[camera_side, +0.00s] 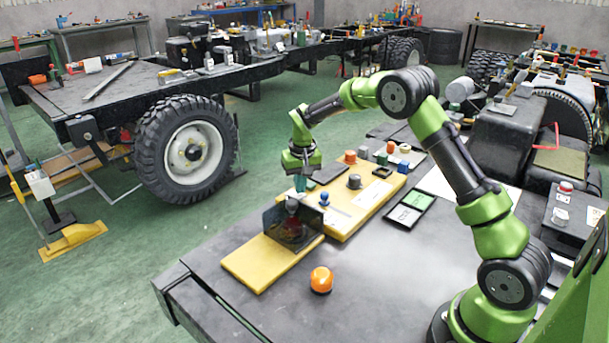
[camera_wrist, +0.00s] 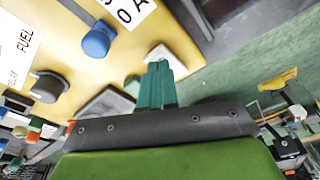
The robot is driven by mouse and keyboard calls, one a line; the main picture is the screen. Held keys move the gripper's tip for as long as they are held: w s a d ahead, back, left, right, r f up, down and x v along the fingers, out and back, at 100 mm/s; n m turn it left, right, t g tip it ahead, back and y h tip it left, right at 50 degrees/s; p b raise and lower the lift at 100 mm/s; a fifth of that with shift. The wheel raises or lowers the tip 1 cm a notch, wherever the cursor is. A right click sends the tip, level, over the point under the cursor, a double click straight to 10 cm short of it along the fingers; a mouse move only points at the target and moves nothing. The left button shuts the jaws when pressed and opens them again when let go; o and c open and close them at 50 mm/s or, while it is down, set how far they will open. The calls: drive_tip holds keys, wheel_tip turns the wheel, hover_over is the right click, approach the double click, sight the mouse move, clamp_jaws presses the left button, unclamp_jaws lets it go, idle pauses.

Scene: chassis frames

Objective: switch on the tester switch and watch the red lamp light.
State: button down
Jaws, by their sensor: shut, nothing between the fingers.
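My gripper (camera_side: 300,184) is shut and empty, its teal fingers pointing down over the yellow board (camera_side: 248,264). In the wrist view the closed fingers (camera_wrist: 157,75) reach to a pale grey-white knob (camera_wrist: 160,54), which may be the tester switch; I cannot tell whether they touch it. In the side view a pale knob (camera_side: 292,203) shows just below the fingertips, in front of or at the top of a dark upright panel (camera_side: 275,222). A dull reddish patch (camera_side: 293,229) shows on or through this panel, perhaps the red lamp; it does not look bright. The switch's position is unclear.
A blue knob (camera_side: 324,198) and a dark grey knob (camera_side: 354,181) stand on the board beside my gripper. An orange dome (camera_side: 321,279) sits on the grey table in front. A black tray with pale cards (camera_side: 409,209) lies to the right. The table front is mostly clear.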

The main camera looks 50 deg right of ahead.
drive_tip(key=shift+f, duration=0.65)
drive_tip(key=shift+r, duration=3.55)
drive_tip(key=shift+f, duration=0.15)
drive_tip(key=s+a+r+t+y, duration=0.1)
drive_tip(key=s+a+r, duration=0.3)
drive_tip(key=s, duration=0.5)
drive_tip(key=s+a+r+n+t+y, duration=0.1)
drive_tip(key=s+a+r, duration=0.4)
drive_tip(key=s, duration=0.5)
drive_tip(key=s+a+r+n+t, duration=0.1)
drive_tip(key=s+a+r+t, duration=0.2)
drive_tip(key=s+a, duration=0.3)
drive_tip(key=s+r, duration=0.1)
drive_tip(key=s, duration=0.3)
drive_tip(key=shift+a+r+t+y, duration=0.2)
drive_tip(key=shift+t+y, duration=0.1)
drive_tip(key=shift+y, duration=0.1)
drive_tip(key=c, duration=1.8)
unclamp_jaws()
drive_tip(key=shift+c, duration=0.2)
